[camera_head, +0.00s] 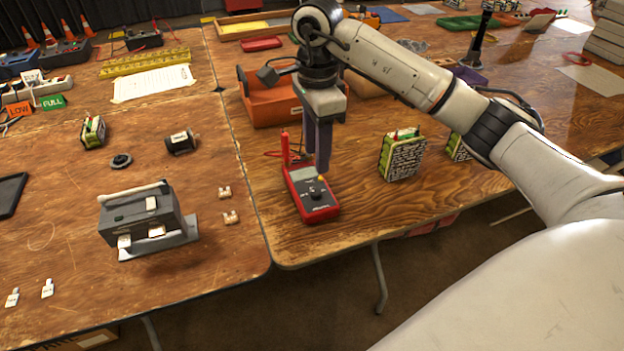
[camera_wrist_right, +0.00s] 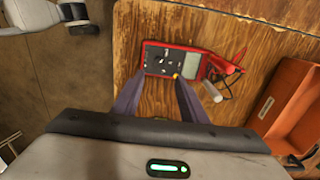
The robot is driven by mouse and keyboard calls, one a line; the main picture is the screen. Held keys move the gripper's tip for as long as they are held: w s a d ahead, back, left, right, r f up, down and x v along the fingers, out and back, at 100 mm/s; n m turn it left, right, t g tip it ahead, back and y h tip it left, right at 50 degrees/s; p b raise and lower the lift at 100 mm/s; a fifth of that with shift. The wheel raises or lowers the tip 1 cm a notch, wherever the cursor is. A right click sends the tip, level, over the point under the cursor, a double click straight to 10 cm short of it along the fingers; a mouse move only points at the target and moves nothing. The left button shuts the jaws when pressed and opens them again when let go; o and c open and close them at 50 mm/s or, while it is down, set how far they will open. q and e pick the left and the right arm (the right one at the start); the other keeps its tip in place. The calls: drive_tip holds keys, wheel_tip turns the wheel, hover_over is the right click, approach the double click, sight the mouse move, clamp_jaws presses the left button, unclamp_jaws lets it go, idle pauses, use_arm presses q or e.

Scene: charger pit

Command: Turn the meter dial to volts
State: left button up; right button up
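The red multimeter (camera_head: 312,203) lies face up near the front edge of the right-hand wooden table. Its round black dial (camera_head: 315,191) sits below the grey display (camera_head: 302,173). My right gripper (camera_head: 323,165) points down just behind and above the meter, partly in front of its upper right side. In the right wrist view, the meter (camera_wrist_right: 187,48) and dial (camera_wrist_right: 163,60) show beyond the two fingertips (camera_wrist_right: 158,95). The fingers are spread apart with nothing between them, and the dial is clear of them. The dial's markings are too small to read. My left gripper is not in view.
Red and black probe leads (camera_wrist_right: 228,72) lie beside the meter. An orange toolbox (camera_head: 270,104) stands behind it. A green-and-black pack (camera_head: 401,157) stands to the right. A grey device (camera_head: 145,215) sits on the left table. Bare wood lies between meter and pack.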

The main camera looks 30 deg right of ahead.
sight(316, 191)
wheel_tip(316, 191, down, 10)
drive_tip(key=shift+r, duration=0.1)
idle(0.4)
clamp_jaws()
drive_tip(key=shift+m, duration=0.4)
drive_tip(key=m, duration=0.4)
drive_tip(key=shift+m+p, duration=0.35)
drive_tip(key=shift+m, duration=0.05)
drive_tip(key=m, duration=0.6)
drive_tip(key=shift+p, duration=0.35)
drive_tip(key=shift+m, duration=0.3)
